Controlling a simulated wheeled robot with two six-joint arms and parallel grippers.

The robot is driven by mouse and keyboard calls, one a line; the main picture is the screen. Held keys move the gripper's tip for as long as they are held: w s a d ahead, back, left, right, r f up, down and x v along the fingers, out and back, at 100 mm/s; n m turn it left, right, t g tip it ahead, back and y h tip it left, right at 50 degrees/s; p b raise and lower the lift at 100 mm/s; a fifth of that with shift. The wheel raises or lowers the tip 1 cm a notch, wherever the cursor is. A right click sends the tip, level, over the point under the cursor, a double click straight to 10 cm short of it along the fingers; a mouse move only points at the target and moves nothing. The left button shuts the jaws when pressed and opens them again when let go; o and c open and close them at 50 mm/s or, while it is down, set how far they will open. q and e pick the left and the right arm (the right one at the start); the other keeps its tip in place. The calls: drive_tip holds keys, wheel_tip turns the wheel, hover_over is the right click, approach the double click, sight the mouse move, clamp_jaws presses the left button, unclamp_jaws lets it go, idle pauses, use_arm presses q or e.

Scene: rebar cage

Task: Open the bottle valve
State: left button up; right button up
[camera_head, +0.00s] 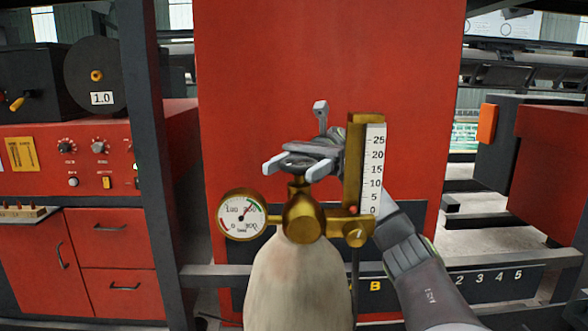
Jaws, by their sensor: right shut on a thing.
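The bottle (298,285) is pale and stands upright at the bottom centre. A brass valve body (303,217) sits on its top, with a dark valve handwheel (296,160) above it. My right gripper (297,167) reaches in from the right, behind the scale tube, and is shut on the handwheel, with one light fingertip on each side of it. The gripper partly hides the wheel. A round pressure gauge (241,214) is on the left of the valve. A brass flow meter with a white scale (373,168) stands upright on the right. My left gripper is out of view.
A large red panel (260,70) stands behind the bottle. A dark post (150,150) and a red cabinet with drawers (112,240) are on the left. A red machine (555,170) stands on the right. The flow meter stands close to my right arm.

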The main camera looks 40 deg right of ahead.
sight(295, 165)
drive_tip(key=shift+r, duration=0.15)
drive_tip(key=o, duration=1)
drive_tip(key=shift+c, duration=0.2)
drive_tip(key=shift+r+b, duration=0.35)
drive_tip(key=shift+r, duration=0.1)
wheel_tip(295, 165, up, 7)
drive_tip(key=shift+b, duration=0.95)
drive_tip(key=shift+r, duration=1)
drive_tip(key=shift+d+f, duration=0.1)
